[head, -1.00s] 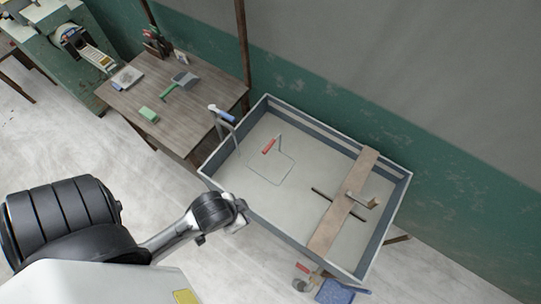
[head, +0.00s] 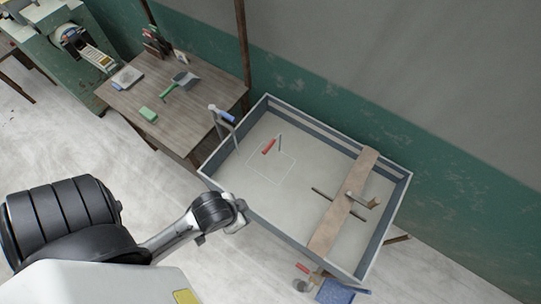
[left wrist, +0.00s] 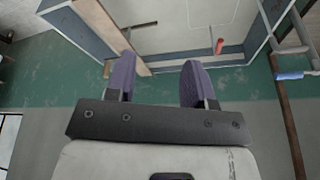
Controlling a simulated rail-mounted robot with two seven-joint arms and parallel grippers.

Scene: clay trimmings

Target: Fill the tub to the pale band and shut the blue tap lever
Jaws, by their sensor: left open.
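The tub (head: 203,177) is a large grey rectangular basin with low walls. A pale strip (head: 322,134) runs along its far inner wall; I cannot tell the water level. The tap's blue lever (head: 227,117) is at the tub's left corner, and also shows at the right of the left wrist view (left wrist: 290,75). I cannot tell whether water runs. My left gripper (head: 243,214) is beside the tub's near left wall, apart from the lever. In the left wrist view its purple fingers (left wrist: 158,80) are open and empty. My right gripper is not in view.
A wooden board (head: 328,229) lies across the tub's right part. A red-ended item (head: 268,146) is inside near a pale rectangular outline. A wooden table (head: 190,65) with a green block (head: 148,114) and dustpan stands left. A blue item (head: 336,292) lies below the tub.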

